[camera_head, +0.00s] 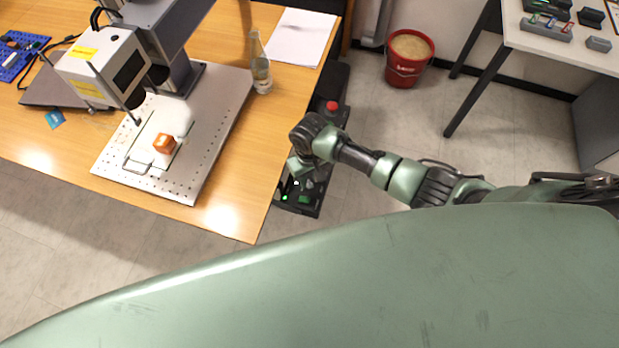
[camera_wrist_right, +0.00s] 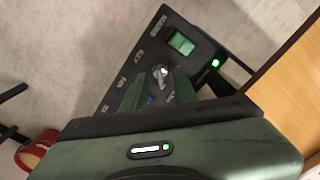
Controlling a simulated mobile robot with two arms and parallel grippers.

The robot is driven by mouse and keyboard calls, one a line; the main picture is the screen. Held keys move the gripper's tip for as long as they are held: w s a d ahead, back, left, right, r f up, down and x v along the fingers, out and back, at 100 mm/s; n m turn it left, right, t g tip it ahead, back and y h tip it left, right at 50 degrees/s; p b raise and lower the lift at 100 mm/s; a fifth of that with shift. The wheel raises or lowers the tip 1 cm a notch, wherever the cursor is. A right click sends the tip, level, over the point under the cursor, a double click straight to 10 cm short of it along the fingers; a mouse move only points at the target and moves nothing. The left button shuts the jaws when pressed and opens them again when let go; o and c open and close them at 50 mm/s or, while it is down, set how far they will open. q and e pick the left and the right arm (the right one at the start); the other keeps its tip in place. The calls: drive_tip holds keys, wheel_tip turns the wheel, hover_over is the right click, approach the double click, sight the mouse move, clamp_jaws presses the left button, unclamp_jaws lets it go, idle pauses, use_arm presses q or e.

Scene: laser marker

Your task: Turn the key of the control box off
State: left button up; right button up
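The control box (camera_head: 312,203) is a long black box beside the table's right edge in the head view. Its panel (camera_wrist_right: 128,66) shows in the right wrist view, with a silver key switch (camera_wrist_right: 160,71), a lit green square button (camera_wrist_right: 182,44) and a small green light (camera_wrist_right: 215,63). My right gripper (camera_head: 301,168) is over the box; its two fingers (camera_wrist_right: 158,84) are apart, with the key switch showing between and just beyond their tips. I cannot tell whether either finger touches the key. My left gripper is not in view.
A red button (camera_head: 332,106) is at the box's far end. A red bucket (camera_head: 408,60) stands on the floor.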

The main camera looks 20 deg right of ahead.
drive_tip(key=shift+f, duration=0.45)
clamp_jaws()
